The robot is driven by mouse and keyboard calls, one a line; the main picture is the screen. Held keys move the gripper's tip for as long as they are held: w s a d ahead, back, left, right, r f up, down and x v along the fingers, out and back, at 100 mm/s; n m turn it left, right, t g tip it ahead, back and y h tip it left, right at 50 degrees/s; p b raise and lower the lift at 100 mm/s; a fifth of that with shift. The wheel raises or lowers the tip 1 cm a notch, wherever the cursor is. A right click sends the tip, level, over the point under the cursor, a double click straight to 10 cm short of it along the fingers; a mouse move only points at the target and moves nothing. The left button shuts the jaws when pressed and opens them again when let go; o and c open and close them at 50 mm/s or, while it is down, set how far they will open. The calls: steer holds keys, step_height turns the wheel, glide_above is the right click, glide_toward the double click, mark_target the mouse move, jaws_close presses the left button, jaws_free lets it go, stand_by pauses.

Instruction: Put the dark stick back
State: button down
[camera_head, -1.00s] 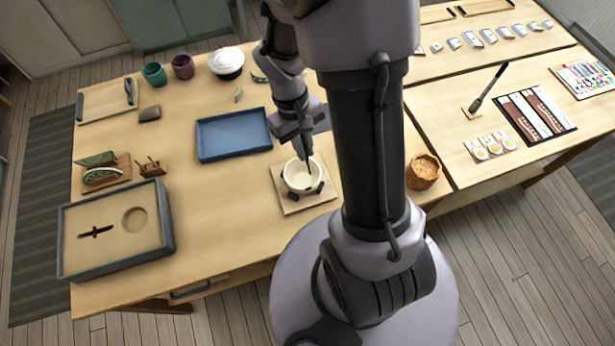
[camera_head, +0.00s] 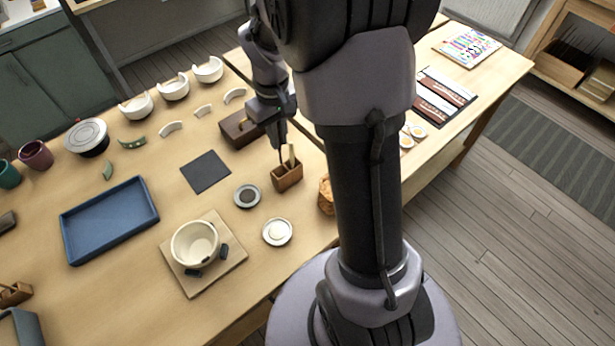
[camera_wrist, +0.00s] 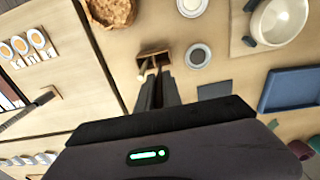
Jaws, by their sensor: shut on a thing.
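My gripper (camera_head: 279,134) points down over a small brown wooden holder (camera_head: 287,180) and is shut on a thin dark stick (camera_head: 281,155). The stick hangs down from the fingertips to the holder's mouth, next to a pale stick (camera_head: 291,156) standing in the holder. I cannot tell how far its lower end is inside. In the wrist view, my gripper (camera_wrist: 157,78) reaches to the holder (camera_wrist: 153,55), and the fingers hide most of the dark stick. The pale stick (camera_wrist: 142,72) shows beside them.
A cream bowl (camera_head: 195,243) sits on a square board (camera_head: 226,275).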

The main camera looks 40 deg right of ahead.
step_height(320, 180, down, 10)
steer(key=b, duration=0.4)
steer(key=shift+a, duration=0.35)
steer(key=c, duration=1.5)
jaws_free()
steer(key=shift+r, duration=0.1)
step_height(320, 180, up, 12)
steer(key=p, duration=0.5)
steer(key=s+a+r+m+t, duration=0.2)
steer(key=s+a+r+t, duration=0.1)
steer(key=s+a+r, duration=0.65)
steer(key=s+a+r+m+t+y, duration=0.2)
steer(key=s+a+r, duration=0.2)
steer(key=s+a, duration=0.2)
steer(key=shift+s+a+r+m+t, duration=0.15)
steer(key=shift+s+a+m+t, duration=0.25)
steer(key=shift+s, duration=0.5)
